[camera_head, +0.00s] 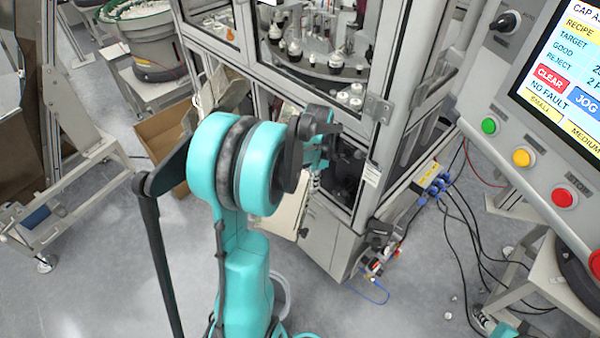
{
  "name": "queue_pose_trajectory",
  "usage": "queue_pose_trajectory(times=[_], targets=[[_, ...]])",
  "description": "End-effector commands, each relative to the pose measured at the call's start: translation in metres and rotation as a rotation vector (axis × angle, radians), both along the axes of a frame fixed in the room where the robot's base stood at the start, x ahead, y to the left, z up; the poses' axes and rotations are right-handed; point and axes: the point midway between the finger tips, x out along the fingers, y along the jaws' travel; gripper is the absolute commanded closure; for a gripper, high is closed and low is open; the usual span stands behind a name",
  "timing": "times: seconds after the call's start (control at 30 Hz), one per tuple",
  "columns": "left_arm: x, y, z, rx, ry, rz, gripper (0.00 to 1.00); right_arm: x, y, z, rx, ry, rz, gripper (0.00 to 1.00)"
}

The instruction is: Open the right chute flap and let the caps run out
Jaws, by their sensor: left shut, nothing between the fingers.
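My left arm rises teal from the bottom centre. Its dark gripper (348,157) is shut and empty, in front of the dark opening low on the machine cabinet (338,235). The right chute flap cannot be made out; my arm and gripper cover much of that part of the cabinet. A grey chute-like part (234,94) shows left of the gripper, partly behind my arm. A few white caps (350,100) sit inside the cabinet behind the window. No caps are seen running out. My right gripper is not in view.
An open cardboard box (165,142) stands on the floor behind my arm. A bowl feeder (143,25) is at upper left. A control panel (545,150) with buttons fills the right side. Cables (470,235) hang beside the cabinet.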

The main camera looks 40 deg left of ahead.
Motion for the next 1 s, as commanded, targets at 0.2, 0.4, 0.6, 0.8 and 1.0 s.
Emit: queue_pose_trajectory(times=[0.2, 0.4, 0.6, 0.8, 1.0], targets=[[0.0, 0.0, 0.0, 0.0, 0.0, 0.0, 1.0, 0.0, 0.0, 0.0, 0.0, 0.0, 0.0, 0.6], [0.0, 0.0, -0.008, 0.0, 0.0, 0.0, 1.0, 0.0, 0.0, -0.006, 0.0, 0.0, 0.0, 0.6], [0.0, 0.0, -0.018, 0.0, 0.0, 0.0, 1.0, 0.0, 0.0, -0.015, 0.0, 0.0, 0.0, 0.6], [0.0, 0.0, -0.02, 0.0, 0.0, 0.0, 1.0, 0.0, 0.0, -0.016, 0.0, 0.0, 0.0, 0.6], [0.0, 0.0, -0.02, 0.0, 0.0, 0.0, 1.0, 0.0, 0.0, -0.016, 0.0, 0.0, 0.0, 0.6]])
